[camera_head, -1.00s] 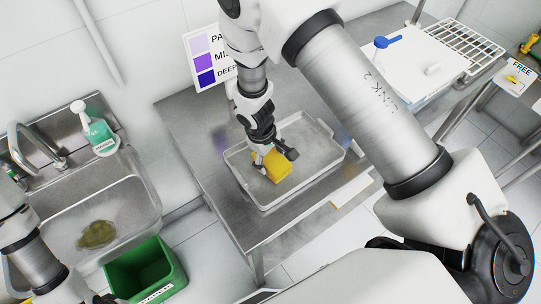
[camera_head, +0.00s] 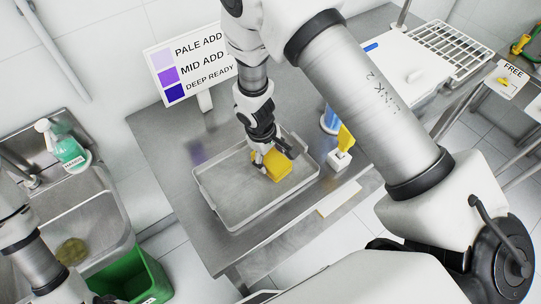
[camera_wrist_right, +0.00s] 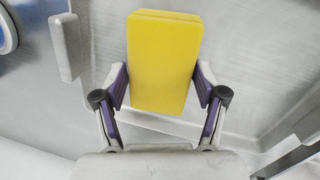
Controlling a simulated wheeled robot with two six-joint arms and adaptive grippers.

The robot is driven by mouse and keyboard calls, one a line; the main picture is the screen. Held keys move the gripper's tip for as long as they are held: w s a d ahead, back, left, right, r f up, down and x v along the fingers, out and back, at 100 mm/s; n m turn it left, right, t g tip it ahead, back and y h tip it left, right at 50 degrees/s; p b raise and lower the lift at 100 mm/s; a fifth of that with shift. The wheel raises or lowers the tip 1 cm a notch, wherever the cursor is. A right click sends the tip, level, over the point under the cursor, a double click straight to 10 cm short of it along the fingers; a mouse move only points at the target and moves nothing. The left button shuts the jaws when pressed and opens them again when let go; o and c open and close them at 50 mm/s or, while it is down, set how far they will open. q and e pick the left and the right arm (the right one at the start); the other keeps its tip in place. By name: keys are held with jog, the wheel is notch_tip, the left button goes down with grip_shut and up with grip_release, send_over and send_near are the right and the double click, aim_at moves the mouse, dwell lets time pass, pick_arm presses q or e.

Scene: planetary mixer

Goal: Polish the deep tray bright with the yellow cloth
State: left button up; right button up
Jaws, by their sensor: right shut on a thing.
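The deep tray (camera_head: 215,207) is a shallow-looking grey metal pan with a raised rim. It lies on a steel table. My right gripper (camera_head: 271,160) is over the tray's right half, shut on the yellow cloth (camera_head: 279,172), which looks like a thick folded block. The cloth is low inside the tray; I cannot tell whether it touches the floor. In the right wrist view the cloth (camera_wrist_right: 164,62) is upright between both fingers, over grey metal. My left arm is at the lower left of the head view; its gripper does not show.
A sign (camera_head: 190,72) with purple swatches stands behind the tray. Right of the tray are a blue item (camera_head: 329,121) and a yellow item (camera_head: 346,137) in a white holder. A sink (camera_head: 90,228), soap bottle (camera_head: 70,150) and green bin (camera_head: 140,278) are at the left.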

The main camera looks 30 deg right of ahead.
jog(key=r+p, duration=0.2)
jog(key=r, duration=0.1)
jog(key=r+p, duration=0.1)
jog(key=r, duration=0.1)
jog(key=shift+s+a+r, duration=0.1)
jog(key=shift+a, duration=0.15)
jog(key=shift+d+r+p, duration=0.25)
jog(key=shift+r+p, duration=0.75)
jog(key=shift+r, duration=0.3)
jog(key=shift+a+r, duration=0.15)
